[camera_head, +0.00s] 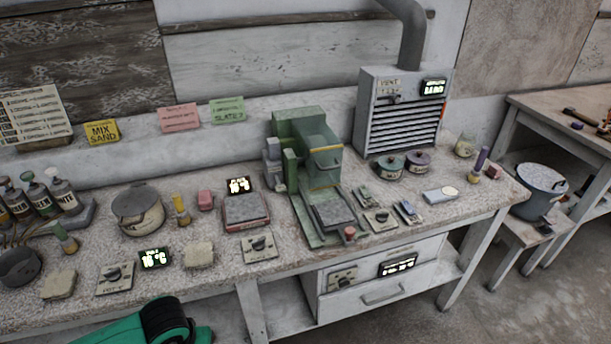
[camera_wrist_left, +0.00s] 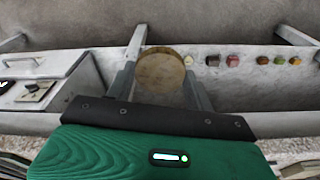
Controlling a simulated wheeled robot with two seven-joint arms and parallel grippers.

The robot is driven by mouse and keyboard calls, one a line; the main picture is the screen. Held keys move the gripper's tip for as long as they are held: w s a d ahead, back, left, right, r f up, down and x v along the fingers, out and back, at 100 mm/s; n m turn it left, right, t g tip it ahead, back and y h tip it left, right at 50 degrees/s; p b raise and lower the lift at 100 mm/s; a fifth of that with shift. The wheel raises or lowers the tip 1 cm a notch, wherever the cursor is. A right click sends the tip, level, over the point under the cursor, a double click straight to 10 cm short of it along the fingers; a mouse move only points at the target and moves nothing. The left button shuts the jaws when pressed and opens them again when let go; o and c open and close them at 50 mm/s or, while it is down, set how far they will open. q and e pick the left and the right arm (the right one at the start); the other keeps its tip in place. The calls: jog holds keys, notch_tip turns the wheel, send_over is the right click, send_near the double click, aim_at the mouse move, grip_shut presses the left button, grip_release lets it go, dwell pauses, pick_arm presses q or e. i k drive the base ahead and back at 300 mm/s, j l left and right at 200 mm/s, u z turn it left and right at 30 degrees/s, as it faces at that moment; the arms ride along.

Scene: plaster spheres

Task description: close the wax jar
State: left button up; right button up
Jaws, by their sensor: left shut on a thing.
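My left gripper (camera_wrist_left: 160,90) shows in the left wrist view. Its two grey fingers are shut on a round, flat brown disc (camera_wrist_left: 160,75), which looks like a lid; I cannot tell for certain. In the head view only part of my green left arm shows at the bottom left, and its fingers are out of frame. No jar is clearly marked as wax. A cream pot (camera_head: 140,216) with a dark grey top stands on the bench at the left. A small pale jar (camera_head: 464,148) stands at the right back of the bench. My right gripper is not in view.
The bench (camera_head: 285,262) is crowded: a green machine (camera_head: 318,150), a grey vented box (camera_head: 400,112), a teal pot (camera_head: 391,166), a purple pot (camera_head: 417,160), bottles (camera_head: 64,195) and small switch boxes. A blue-grey bucket (camera_head: 540,190) stands on a stool at the right.

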aim_at(466, 143)
jog(key=i+l+u, duration=0.2)
jog(key=l, duration=2.45)
jog(key=i+l+u, duration=0.2)
jog(key=l, duration=2.5)
jog(key=k, duration=0.1)
